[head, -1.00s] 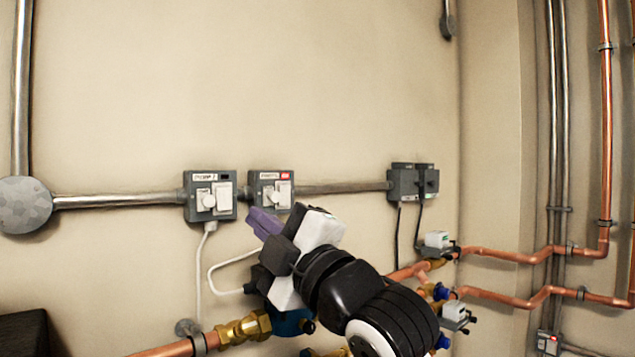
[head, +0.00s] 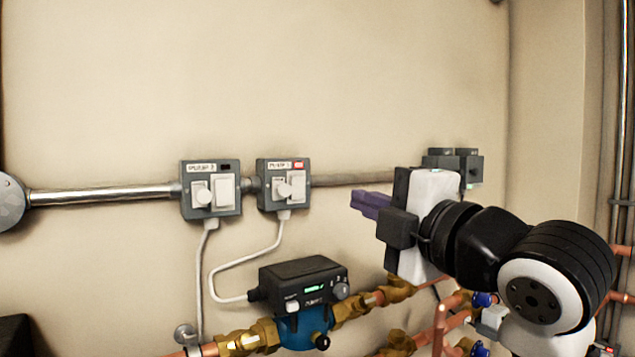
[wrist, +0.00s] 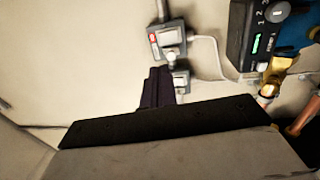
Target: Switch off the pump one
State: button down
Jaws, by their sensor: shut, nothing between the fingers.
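The pump one switch box (head: 284,185) is grey, with a blurred label that seems to read PUMP 1, a red indicator, a white knob and a white rocker. It also shows in the wrist view (wrist: 168,40). My gripper (head: 356,203) has purple fingers, shut and empty. In the head view they point left and stand right of this box, apart from it in the picture. In the wrist view the fingers (wrist: 157,84) appear just below the box and partly cover a second one. The pump (head: 304,285) below has a lit green display and a cable to the box.
A similar box (head: 211,190), seemingly labelled PUMP 2, with a dark indicator, is on the left. A metal conduit (head: 105,194) links the boxes. Dark sockets (head: 455,166) are behind my gripper. Copper pipes and brass valves run below. The wall above is clear.

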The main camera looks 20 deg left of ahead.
aim_at(300, 177)
jog(key=p+x, duration=0.5)
jog(key=x, duration=0.7)
jog(key=shift+w+a+r, duration=0.2)
jog(key=shift+a, duration=0.1)
jog(key=shift+w+a, duration=0.45)
jog(key=shift+a, duration=0.05)
jog(key=shift+w+a, duration=0.1)
